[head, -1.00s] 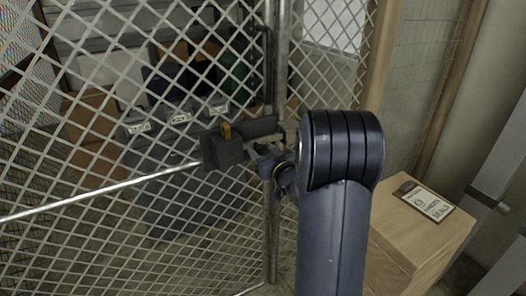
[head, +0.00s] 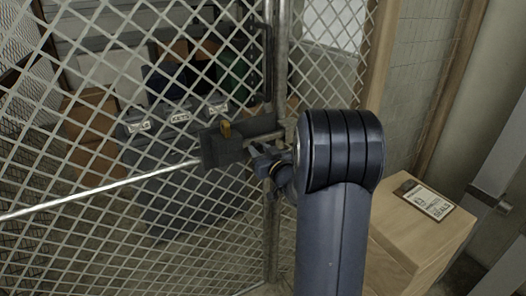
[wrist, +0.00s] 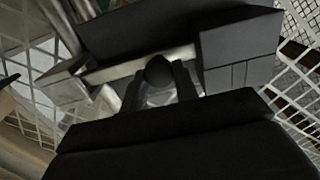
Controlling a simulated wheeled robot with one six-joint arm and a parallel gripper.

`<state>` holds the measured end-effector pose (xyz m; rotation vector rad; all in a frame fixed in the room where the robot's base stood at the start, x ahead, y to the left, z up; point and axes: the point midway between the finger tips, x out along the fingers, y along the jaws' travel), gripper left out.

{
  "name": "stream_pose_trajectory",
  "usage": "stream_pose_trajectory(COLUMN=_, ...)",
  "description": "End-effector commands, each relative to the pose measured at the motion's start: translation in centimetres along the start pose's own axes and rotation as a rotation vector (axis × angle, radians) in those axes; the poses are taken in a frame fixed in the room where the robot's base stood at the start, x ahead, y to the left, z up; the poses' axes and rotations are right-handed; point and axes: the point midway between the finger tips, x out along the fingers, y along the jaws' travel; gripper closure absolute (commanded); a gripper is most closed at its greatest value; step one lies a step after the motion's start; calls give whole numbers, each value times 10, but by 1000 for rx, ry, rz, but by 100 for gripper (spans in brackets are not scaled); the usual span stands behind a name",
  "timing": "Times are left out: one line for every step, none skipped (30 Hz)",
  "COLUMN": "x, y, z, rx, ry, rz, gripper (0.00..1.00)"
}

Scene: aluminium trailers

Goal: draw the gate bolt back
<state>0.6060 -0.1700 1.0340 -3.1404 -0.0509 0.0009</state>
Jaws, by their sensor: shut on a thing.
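The gate bolt is a silver bar (wrist: 125,67) carried by dark housings on the mesh gate. A dark round knob (wrist: 160,70) stands out from the bar. My gripper (wrist: 160,84) is shut on this knob, with one finger on each side, in the wrist view. A short piece of bar (head: 262,136) shows above my gripper. My arm hides part of the area to its right.
The mesh gate (head: 60,150) fills the left, with a silver rail (head: 100,193) across it. A steel post (head: 283,60) stands behind my gripper. Bins (head: 180,120) and cartons are behind the mesh. A wooden crate (head: 420,235) with a sign stands at the right.

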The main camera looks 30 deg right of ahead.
Motion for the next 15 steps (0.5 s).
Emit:
stream_pose_trajectory(x=0, y=-7, z=3, rx=-1, ry=3, rz=-4, gripper=100)
stream_pose_trajectory(x=0, y=-11, z=3, rx=-1, ry=2, rz=-5, gripper=100)
stream_pose_trajectory(x=0, y=-14, z=3, rx=0, ry=2, rz=-4, gripper=100)
stream_pose_trajectory(x=0, y=-16, z=2, rx=0, ry=2, rz=-3, gripper=100)
stream_pose_trajectory(x=0, y=-16, z=2, rx=0, ry=2, rz=-2, gripper=100)
stream_pose_trajectory(x=0, y=-16, z=1, rx=0, ry=1, rz=-1, gripper=100)
stream_pose_trajectory(x=0, y=-16, z=0, rx=0, ry=1, rz=-1, gripper=100)
stream_pose_trajectory(x=0, y=-16, z=0, rx=0, ry=1, rz=-1, gripper=100)
stream_pose_trajectory(x=0, y=-16, z=0, rx=0, ry=1, rz=-1, gripper=100)
stream_pose_trajectory(x=0, y=-16, z=0, rx=0, ry=1, rz=-1, gripper=100)
stream_pose_trajectory(x=0, y=-16, z=0, rx=0, ry=1, rz=-1, gripper=100)
stream_pose_trajectory(x=0, y=-16, z=0, rx=0, ry=0, rz=-1, gripper=100)
stream_pose_trajectory(x=0, y=-16, z=0, rx=0, ry=0, rz=-1, gripper=69)
stream_pose_trajectory(x=0, y=-16, z=0, rx=0, ry=0, rz=-1, gripper=67)
stream_pose_trajectory(x=0, y=-16, z=0, rx=0, ry=0, rz=-1, gripper=64)
